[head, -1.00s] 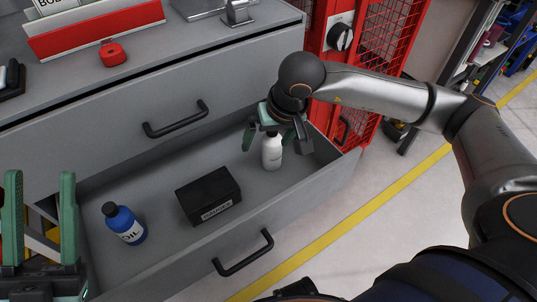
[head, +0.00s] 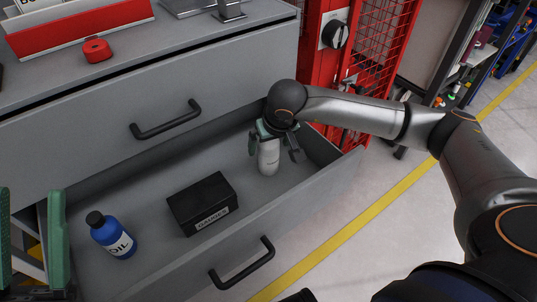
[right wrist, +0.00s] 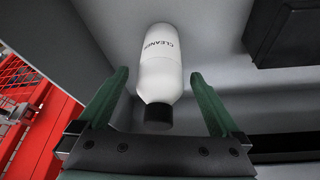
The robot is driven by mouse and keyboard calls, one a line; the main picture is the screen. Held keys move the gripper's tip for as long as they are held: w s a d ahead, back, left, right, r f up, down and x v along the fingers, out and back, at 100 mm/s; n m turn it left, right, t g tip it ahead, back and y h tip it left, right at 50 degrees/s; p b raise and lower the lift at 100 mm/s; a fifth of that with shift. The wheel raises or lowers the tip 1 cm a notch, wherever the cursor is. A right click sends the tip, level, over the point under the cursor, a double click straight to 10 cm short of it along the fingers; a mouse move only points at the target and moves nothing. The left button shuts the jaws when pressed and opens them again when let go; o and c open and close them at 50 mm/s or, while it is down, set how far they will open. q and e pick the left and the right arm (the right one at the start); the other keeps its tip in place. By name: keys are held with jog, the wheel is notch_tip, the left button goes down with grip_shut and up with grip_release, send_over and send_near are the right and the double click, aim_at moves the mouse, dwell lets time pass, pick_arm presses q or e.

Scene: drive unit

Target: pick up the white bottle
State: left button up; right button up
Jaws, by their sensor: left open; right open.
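The white bottle (head: 269,157) stands in the open drawer (head: 160,270), near its right end. In the right wrist view the white bottle (right wrist: 160,65) shows a CLEANER label and a dark cap, with its capped end between the fingers. My right gripper (head: 272,150) is open around the upper part of the bottle; in the right wrist view its green fingers (right wrist: 160,85) stand on either side with gaps. In the head view the cap is hidden by the gripper. My left gripper (head: 30,215) is open and empty at the left edge.
A black box labelled GAUGES (head: 203,202) and a blue OIL bottle (head: 112,236) stand in the same drawer. A closed drawer with a black handle (head: 166,119) is above. A red mesh cabinet (head: 375,50) stands behind on the right. Drawer floor between box and white bottle is clear.

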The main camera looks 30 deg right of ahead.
jog(key=shift+x, duration=1.1)
jog(key=shift+r, duration=0.1)
grip_shut()
